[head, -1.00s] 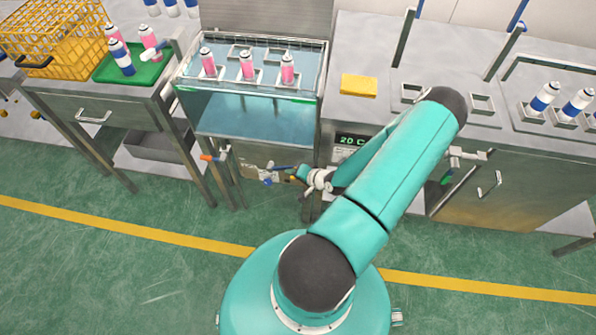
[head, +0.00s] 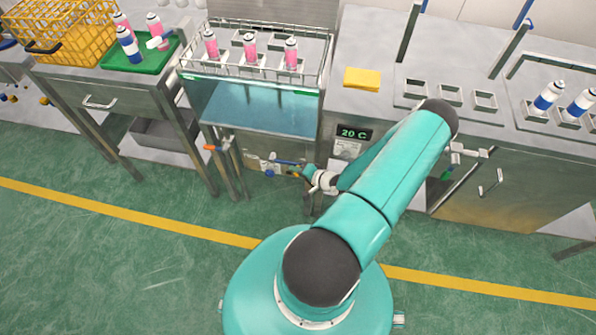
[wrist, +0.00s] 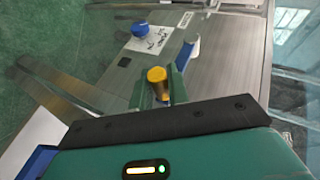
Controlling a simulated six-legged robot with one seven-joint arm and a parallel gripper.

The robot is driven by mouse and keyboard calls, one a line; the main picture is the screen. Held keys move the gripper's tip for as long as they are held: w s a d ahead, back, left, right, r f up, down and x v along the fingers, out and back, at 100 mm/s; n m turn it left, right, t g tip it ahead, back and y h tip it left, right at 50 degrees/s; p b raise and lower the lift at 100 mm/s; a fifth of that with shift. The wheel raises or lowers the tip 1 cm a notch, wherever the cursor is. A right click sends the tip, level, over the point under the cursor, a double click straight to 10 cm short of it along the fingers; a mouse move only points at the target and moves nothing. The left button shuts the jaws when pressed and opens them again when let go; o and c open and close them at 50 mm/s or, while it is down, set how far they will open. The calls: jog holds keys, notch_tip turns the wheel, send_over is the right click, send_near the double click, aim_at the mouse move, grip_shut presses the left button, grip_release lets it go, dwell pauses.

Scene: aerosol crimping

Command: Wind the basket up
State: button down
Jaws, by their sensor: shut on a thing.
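The wire basket (head: 257,77) stands raised at the top of the glass-fronted water tank (head: 255,108), with three pink cans (head: 250,48) upright in its holders. Its wire rim and base show above the water. My gripper (head: 303,172) is low at the tank's right front. In the wrist view, my green fingers (wrist: 158,88) are shut on a yellow knob (wrist: 156,76), which looks like the winding handle's grip. The rest of the handle is mostly hidden by the fingers.
A blue round knob (wrist: 138,29) and a blue lever (wrist: 192,48) are close by on the panel. An orange-tipped handle (head: 211,148) is at the tank's left. A yellow crate (head: 62,42) and green tray (head: 150,62) stand left; a yellow block (head: 361,79) lies right.

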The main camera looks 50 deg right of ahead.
jog(key=shift+s+f, duration=0.1)
jog(key=shift+f, duration=0.1)
jog(key=c, duration=1.3)
grip_release()
jog(key=shift+c, duration=0.2)
jog(key=shift+r, duration=0.15)
jog(key=v, duration=1.3)
jog(key=shift+s+r, duration=0.2)
